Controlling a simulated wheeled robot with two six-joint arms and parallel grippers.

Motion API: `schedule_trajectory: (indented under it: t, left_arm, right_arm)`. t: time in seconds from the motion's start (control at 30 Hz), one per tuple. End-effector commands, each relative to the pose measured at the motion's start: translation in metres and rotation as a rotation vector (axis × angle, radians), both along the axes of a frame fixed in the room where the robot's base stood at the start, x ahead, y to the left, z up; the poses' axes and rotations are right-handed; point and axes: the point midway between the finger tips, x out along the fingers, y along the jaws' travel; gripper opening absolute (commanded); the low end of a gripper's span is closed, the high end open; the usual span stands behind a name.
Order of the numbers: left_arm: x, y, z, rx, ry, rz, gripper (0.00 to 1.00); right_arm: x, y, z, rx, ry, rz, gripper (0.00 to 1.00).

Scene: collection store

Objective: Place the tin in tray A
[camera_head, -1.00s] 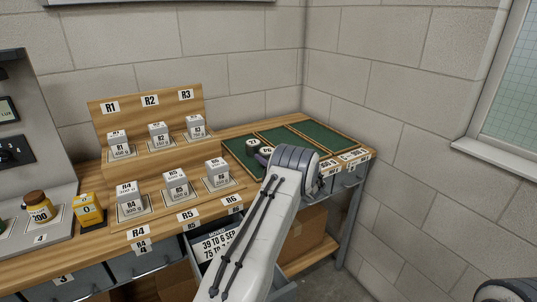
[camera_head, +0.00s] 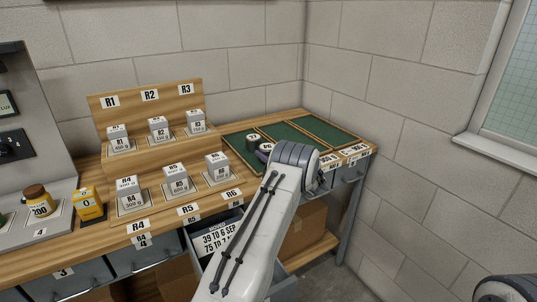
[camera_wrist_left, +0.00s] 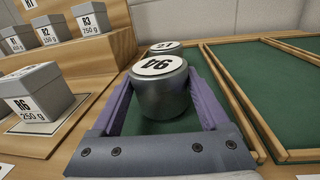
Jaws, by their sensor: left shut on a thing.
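A grey metal tin (camera_wrist_left: 162,95) with a white numbered lid stands upright between the purple fingers of my left gripper (camera_wrist_left: 160,88), which is shut on it. In the head view the held tin (camera_head: 265,147) shows just past my left wrist, over the leftmost green-lined tray (camera_head: 233,137). That tray's green floor is under the tin in the wrist view; I cannot tell whether the tin touches it. A second similar tin (camera_head: 252,139) stands right behind, partly hidden by the held one in the wrist view (camera_wrist_left: 165,47). My right gripper's fingers are not visible.
Two more green trays (camera_head: 287,132) (camera_head: 325,131) lie to the right, split by wooden rims. A stepped wooden rack (camera_head: 152,110) with several grey labelled blocks stands to the left. A drawer (camera_head: 215,240) is open below the bench. A yellow device (camera_head: 88,205) is farther left.

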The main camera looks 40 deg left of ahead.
Motion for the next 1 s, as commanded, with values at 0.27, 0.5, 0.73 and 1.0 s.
schedule_trajectory:
  t: [0.27, 0.5, 0.73, 1.0]
  left_arm:
    - [-0.001, -0.001, -0.017, -0.010, 0.015, -0.003, 0.19]
    - [-0.002, -0.001, -0.022, -0.013, 0.018, -0.004, 0.19]
    - [-0.002, -0.001, -0.022, -0.014, 0.018, -0.003, 0.83]
    - [-0.002, -0.001, -0.023, -0.015, 0.019, -0.003, 1.00]
  right_arm:
    - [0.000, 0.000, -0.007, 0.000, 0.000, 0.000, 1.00]
    - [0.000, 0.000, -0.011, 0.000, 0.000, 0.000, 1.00]
    - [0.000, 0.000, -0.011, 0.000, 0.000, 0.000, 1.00]
    - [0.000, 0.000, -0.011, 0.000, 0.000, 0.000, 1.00]
